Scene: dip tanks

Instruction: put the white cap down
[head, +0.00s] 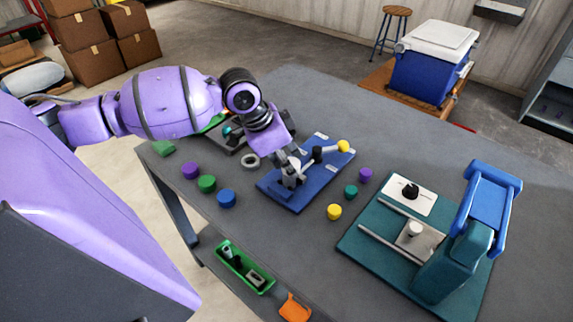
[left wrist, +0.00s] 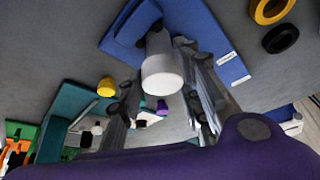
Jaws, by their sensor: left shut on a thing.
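My left gripper (head: 291,174) is shut on the white cap (head: 295,164), over the near left part of the blue board (head: 318,183). In the left wrist view, the white cap (left wrist: 162,76) sits between the two fingers and the blue board (left wrist: 203,35) lies behind it. I cannot tell whether the cap touches anything on the board; the fingers hide the spot beneath it. A grey lever with a yellow knob (head: 343,146) stands on the board, just right of the gripper. My right gripper is not in view.
Loose blue (head: 226,198), green (head: 207,184) and purple (head: 190,171) caps lie left of the board; yellow (head: 334,212), teal (head: 351,191) and purple (head: 366,174) ones lie right. A teal press (head: 447,262) stands right. The table's far right is clear.

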